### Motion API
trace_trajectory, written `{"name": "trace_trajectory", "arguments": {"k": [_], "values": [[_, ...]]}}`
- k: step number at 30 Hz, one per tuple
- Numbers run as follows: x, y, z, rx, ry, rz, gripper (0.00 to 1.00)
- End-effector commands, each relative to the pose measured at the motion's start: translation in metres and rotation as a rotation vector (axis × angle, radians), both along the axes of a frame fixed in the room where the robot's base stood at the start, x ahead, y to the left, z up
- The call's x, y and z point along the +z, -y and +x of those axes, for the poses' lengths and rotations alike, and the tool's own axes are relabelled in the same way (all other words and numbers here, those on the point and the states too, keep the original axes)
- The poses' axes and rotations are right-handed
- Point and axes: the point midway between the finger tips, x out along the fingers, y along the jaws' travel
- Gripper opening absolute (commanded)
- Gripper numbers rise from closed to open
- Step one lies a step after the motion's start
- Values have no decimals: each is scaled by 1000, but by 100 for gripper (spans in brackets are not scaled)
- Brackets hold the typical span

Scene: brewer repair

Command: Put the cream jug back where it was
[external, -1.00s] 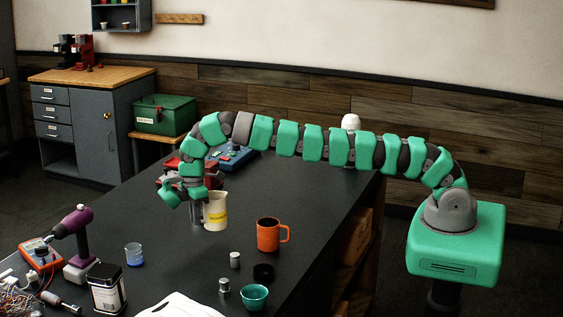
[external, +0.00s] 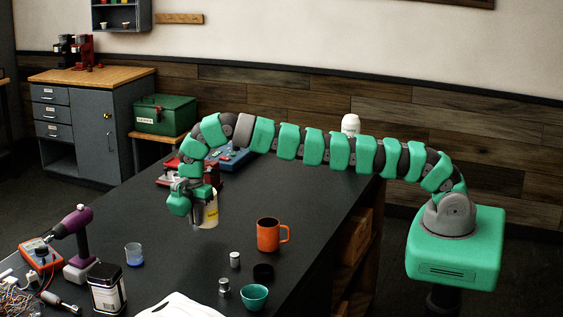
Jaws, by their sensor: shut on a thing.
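The cream jug (external: 206,212) is a cream-coloured vessel with a yellow label, upright at the middle of the dark table (external: 310,190). My gripper (external: 192,205) is shut on it from the left side and partly hides it. I cannot tell whether the jug's base touches the table.
An orange mug (external: 268,235) stands to the right of the jug. A teal bowl (external: 254,296), small metal cylinders (external: 235,260) and a dark ring (external: 263,272) are nearer. A glass with blue liquid (external: 134,255), a black tin (external: 107,290) and a purple drill (external: 78,240) stand left.

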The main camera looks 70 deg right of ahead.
Motion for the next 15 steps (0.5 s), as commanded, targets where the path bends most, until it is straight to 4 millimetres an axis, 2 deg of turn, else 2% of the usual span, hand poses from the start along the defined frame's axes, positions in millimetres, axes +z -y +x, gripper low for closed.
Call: {"name": "trace_trajectory", "arguments": {"k": [15], "values": [[-44, 1, -1, -2, -3, -1, 0]]}}
